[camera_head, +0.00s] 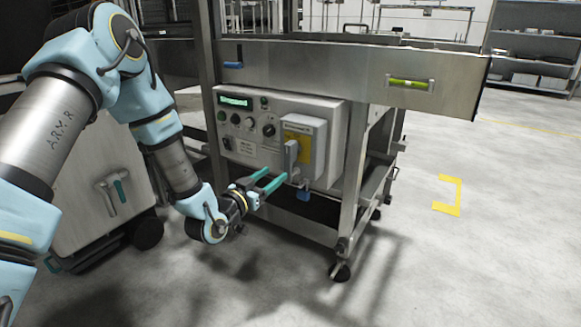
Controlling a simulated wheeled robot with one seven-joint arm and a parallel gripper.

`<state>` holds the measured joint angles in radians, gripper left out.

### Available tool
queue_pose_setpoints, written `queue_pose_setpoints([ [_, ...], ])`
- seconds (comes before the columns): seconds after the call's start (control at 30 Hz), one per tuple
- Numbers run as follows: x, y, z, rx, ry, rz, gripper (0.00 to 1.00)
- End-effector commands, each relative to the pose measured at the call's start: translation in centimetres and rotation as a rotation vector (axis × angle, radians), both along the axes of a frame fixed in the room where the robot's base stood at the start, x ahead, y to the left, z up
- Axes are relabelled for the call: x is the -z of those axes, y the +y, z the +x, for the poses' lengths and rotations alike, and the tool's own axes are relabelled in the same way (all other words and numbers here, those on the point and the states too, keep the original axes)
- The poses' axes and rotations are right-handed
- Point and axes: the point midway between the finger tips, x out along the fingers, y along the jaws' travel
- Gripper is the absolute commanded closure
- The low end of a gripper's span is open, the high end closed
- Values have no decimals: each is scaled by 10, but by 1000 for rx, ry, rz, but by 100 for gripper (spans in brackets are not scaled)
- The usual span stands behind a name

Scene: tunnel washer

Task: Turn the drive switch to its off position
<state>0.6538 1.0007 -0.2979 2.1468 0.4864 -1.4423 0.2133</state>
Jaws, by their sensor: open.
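A control panel (250,125) is mounted on the steel machine frame. At its right is a grey switch box (318,150) with a yellow plate (298,128) and a grey lever handle (291,155) that stands roughly upright. I take this as the drive switch; its lettering is too small to read. My gripper (275,179) is open, with teal fingers pointing at the lower part of the box. The fingertips are just below and left of the handle; whether they touch it I cannot tell. Nothing shows between the fingers.
The panel also has a green display (235,101), a black rotary knob (268,130) and several buttons. A wheeled grey cabinet (105,185) stands at left. Open floor (480,250) lies at right.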

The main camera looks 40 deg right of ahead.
Motion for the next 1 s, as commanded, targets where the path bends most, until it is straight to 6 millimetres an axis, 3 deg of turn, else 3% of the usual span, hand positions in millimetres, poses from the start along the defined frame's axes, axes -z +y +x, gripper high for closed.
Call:
queue_pose_setpoints([
  [0.3, 0, -57, 15, -1, -1, -1, 40],
  [0.5, 0, -80, 21, -1, 0, 1, 40],
  [0.9, 0, -87, 23, -2, 1, 3, 40],
  [1.0, 0, -86, 23, -2, 1, 3, 51],
])
